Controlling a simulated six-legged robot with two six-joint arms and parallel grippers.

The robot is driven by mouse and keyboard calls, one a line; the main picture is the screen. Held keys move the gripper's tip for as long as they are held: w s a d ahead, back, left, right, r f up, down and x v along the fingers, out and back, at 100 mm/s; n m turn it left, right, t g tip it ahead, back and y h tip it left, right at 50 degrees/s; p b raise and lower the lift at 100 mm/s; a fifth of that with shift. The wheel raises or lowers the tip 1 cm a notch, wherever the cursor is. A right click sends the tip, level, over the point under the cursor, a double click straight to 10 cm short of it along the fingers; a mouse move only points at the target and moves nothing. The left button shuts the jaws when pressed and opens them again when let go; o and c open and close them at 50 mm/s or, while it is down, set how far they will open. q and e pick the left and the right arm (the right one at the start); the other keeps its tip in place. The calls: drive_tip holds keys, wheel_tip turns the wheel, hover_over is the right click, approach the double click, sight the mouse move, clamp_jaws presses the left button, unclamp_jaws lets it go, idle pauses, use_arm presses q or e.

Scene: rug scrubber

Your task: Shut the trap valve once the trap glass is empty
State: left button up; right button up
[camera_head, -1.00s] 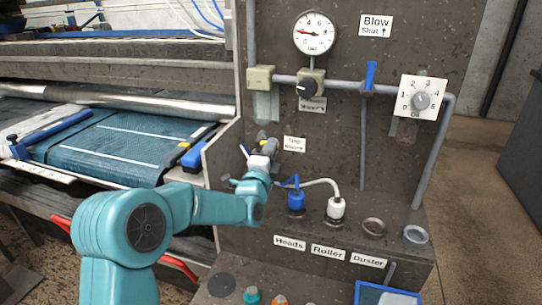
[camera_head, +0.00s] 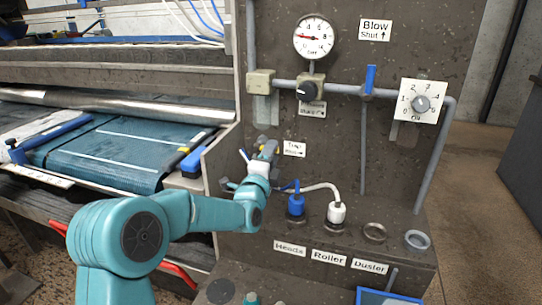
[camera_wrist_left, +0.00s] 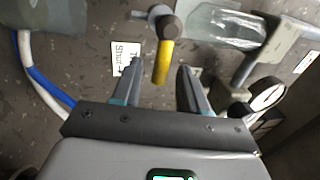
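My left gripper (camera_head: 262,158) reaches the dark panel beside the small trap label (camera_head: 294,149). In the left wrist view its two fingers (camera_wrist_left: 160,88) are apart, with the yellow lever of the trap valve (camera_wrist_left: 163,63) between them. I see gaps on both sides of the lever, and no clear contact. The lever hangs from a dark round hub. The clear trap glass (camera_wrist_left: 212,27) shows above right of the lever there, and under a beige block in the head view (camera_head: 265,108). I cannot tell its contents for certain.
A gauge (camera_head: 314,36), a black knob (camera_head: 306,90), a blue lever (camera_head: 370,79) and a white dial plate (camera_head: 424,101) sit along the pipe. Blue and white hose plugs (camera_head: 337,212) stand right of my gripper. A blue rug-scrubbing bed (camera_head: 110,150) lies left.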

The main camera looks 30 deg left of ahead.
use_arm(q)
drive_tip(key=b+v, duration=0.1)
drive_tip(key=v, duration=1.5)
drive_tip(key=shift+b, duration=0.4)
drive_tip(key=shift+s+f, duration=0.1)
drive_tip(key=shift+s, duration=0.1)
drive_tip(key=b+v, duration=0.9)
drive_tip(key=b, duration=0.1)
drive_tip(key=shift+b, duration=0.35)
drive_tip(key=shift+d, duration=0.1)
